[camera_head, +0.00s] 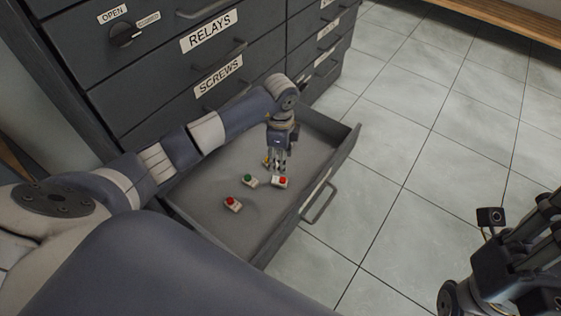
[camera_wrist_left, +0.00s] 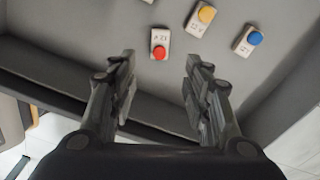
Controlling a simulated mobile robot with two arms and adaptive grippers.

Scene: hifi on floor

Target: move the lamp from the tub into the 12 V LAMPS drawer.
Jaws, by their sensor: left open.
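An open drawer (camera_head: 218,220) holds several small lamps on white bases: a red lamp (camera_head: 232,203), a green lamp (camera_head: 249,180) and another red lamp (camera_head: 280,181). My left gripper (camera_head: 278,166) points down over the drawer, close to the lamps. In the left wrist view its fingers (camera_wrist_left: 158,95) are apart with nothing between them. A red lamp (camera_wrist_left: 159,45), a yellow lamp (camera_wrist_left: 200,18) and a blue lamp (camera_wrist_left: 248,41) lie beyond the fingertips; the red one's label looks like an upside-down 12 V. No tub shows. My right gripper (camera_head: 540,225) is at the right edge, partly cut off.
The dark cabinet (camera_head: 150,70) has closed drawers labelled RELAYS (camera_head: 210,30) and SCREWS (camera_head: 218,76) above the open one. A handle (camera_head: 320,204) sticks out from the open drawer's front. The tiled floor (camera_head: 430,130) to the right is clear.

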